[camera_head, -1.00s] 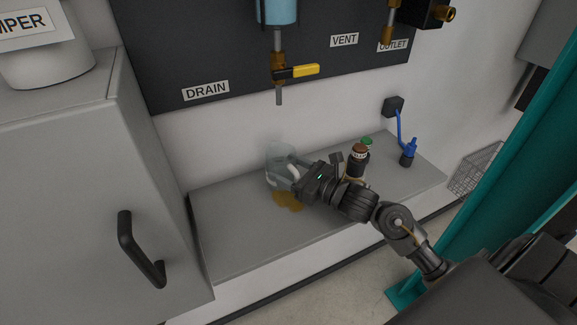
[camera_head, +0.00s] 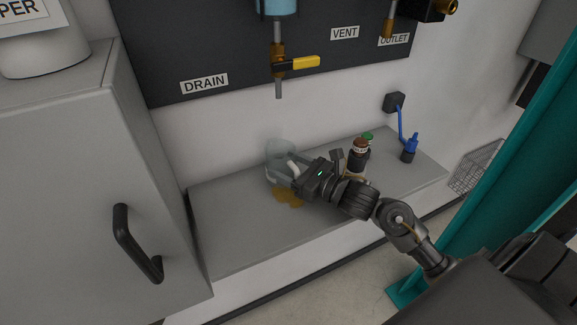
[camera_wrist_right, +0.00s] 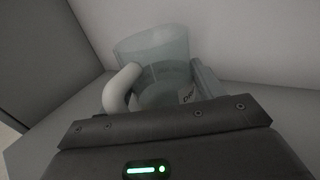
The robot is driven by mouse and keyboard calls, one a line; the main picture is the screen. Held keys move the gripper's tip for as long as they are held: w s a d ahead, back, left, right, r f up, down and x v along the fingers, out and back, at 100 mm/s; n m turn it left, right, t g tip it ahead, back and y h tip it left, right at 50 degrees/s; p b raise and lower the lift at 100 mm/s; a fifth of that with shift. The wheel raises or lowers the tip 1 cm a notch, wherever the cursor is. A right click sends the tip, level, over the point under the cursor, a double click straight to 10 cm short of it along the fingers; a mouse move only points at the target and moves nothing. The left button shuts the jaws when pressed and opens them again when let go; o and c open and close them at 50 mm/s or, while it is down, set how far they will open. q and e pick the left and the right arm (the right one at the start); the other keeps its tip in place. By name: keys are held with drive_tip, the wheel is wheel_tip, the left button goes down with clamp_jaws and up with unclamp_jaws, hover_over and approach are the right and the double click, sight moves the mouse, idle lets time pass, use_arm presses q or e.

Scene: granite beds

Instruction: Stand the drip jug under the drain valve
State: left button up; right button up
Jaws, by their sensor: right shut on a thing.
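The clear drip jug (camera_head: 279,152) is at the back of the grey shelf, below the drain valve (camera_head: 279,66) and its spout. In the right wrist view the jug (camera_wrist_right: 158,55) shows its pale handle (camera_wrist_right: 120,90) and part of a label. My right gripper (camera_head: 296,176) is shut on the jug, from its front right. Whether the jug's base touches the shelf is hard to tell. The drain valve has a yellow lever pointing right, and its spout ends well above the jug. My left gripper is not in view.
A brown puddle (camera_head: 288,196) lies on the shelf (camera_head: 235,232) in front of the jug. Small bottles (camera_head: 359,152) and a blue-topped item (camera_head: 409,149) stand to the right. A grey cabinet (camera_head: 80,190) with a black handle borders the left. The shelf's front left is clear.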

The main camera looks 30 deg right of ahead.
sight(288, 142)
drive_tip(key=o, duration=1.1)
drive_tip(key=shift+r, duration=0.1)
drive_tip(key=shift+r, duration=3.6)
drive_tip(key=shift+r, duration=0.1)
